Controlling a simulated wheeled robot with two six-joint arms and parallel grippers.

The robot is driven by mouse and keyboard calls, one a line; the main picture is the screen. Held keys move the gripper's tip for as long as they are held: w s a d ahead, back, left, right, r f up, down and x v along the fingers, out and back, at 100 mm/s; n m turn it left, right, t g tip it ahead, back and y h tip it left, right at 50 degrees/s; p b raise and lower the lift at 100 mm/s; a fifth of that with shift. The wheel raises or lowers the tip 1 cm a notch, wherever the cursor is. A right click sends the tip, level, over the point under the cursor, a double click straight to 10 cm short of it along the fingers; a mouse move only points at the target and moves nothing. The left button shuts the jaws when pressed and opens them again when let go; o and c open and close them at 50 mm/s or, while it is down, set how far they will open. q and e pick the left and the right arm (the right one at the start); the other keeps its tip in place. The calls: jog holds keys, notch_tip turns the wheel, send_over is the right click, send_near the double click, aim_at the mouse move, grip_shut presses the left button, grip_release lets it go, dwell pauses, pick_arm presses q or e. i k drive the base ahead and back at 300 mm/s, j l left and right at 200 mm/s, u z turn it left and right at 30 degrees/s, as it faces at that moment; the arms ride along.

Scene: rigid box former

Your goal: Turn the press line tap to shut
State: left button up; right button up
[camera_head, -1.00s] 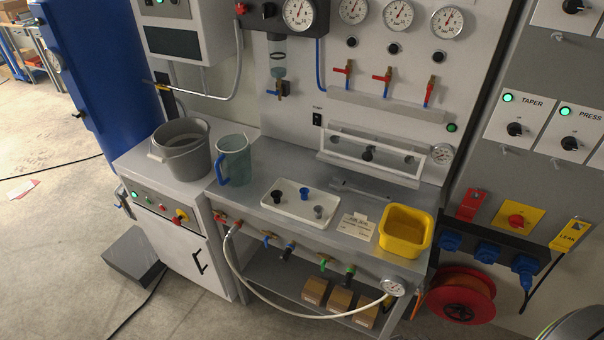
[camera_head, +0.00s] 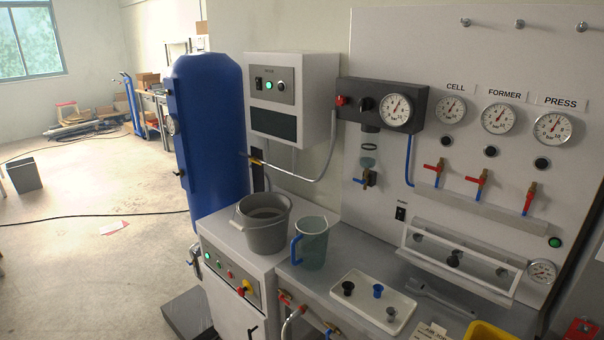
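The press line tap (camera_head: 529,199) is on the light back panel at the right, below the gauge (camera_head: 553,129) labelled PRESS. Its red lever appears upright, along the line. The cell tap (camera_head: 434,172) and the former tap (camera_head: 478,183) stand to its left, and their red levers appear to lie crosswise. The PRESS gauge needle points up and to the right, off its zero end. Neither of my grippers is in view.
A bench carries a grey bucket (camera_head: 264,236), a blue-handled jug (camera_head: 311,252) and a white tray (camera_head: 357,300) with small knobs. A clear-fronted trough (camera_head: 455,262) juts out below the taps. A tall blue tank (camera_head: 207,133) stands left. Open floor lies at far left.

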aim_at(530, 195)
jog(key=z, duration=1.4)
